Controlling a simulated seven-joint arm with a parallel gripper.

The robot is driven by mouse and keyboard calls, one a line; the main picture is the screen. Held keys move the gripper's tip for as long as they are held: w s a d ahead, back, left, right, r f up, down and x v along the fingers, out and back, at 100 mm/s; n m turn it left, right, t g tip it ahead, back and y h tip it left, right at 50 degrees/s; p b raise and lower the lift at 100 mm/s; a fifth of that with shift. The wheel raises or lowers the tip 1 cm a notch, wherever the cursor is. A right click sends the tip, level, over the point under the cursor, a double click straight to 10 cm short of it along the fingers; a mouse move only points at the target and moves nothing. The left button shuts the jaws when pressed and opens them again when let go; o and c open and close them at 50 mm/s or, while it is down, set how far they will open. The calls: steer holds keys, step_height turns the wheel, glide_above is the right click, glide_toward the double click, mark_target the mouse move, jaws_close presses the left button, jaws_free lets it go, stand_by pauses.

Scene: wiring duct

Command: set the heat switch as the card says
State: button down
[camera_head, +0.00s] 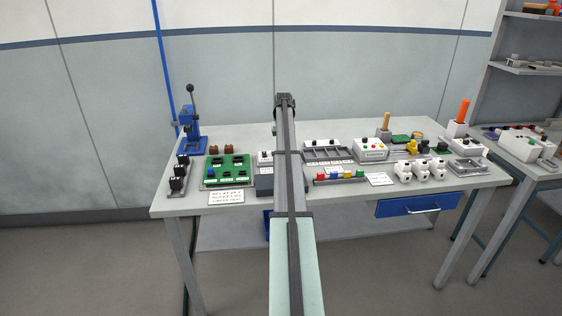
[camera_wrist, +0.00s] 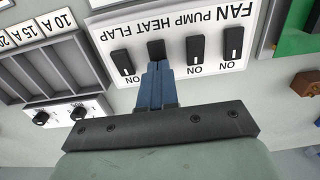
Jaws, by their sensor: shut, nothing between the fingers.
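The white switch panel (camera_wrist: 178,72) shows upside down in the wrist view. It has black rocker switches labelled FLAP, HEAT, PUMP and FAN from left to right, with ON marks below them. My gripper (camera_wrist: 158,68) is shut and empty. Its blue fingertips are at the lower, ON-side end of the heat switch (camera_wrist: 156,48); I cannot tell whether they touch. I cannot tell which way the heat switch is tipped. In the head view, my arm hides my gripper and most of the panel (camera_head: 264,156). A white card (camera_head: 227,197) has lines too small to read.
A green board (camera_head: 227,170) stands left of the panel and a compartment tray (camera_head: 327,154) right of it. A grey box (camera_head: 264,183) stands in front. A second card (camera_head: 380,179) lies farther right. The bench's front left corner is mostly clear.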

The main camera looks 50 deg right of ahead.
steer(key=shift+f, duration=0.2)
stand_by(0.3)
steer(key=shift+r, duration=3.5)
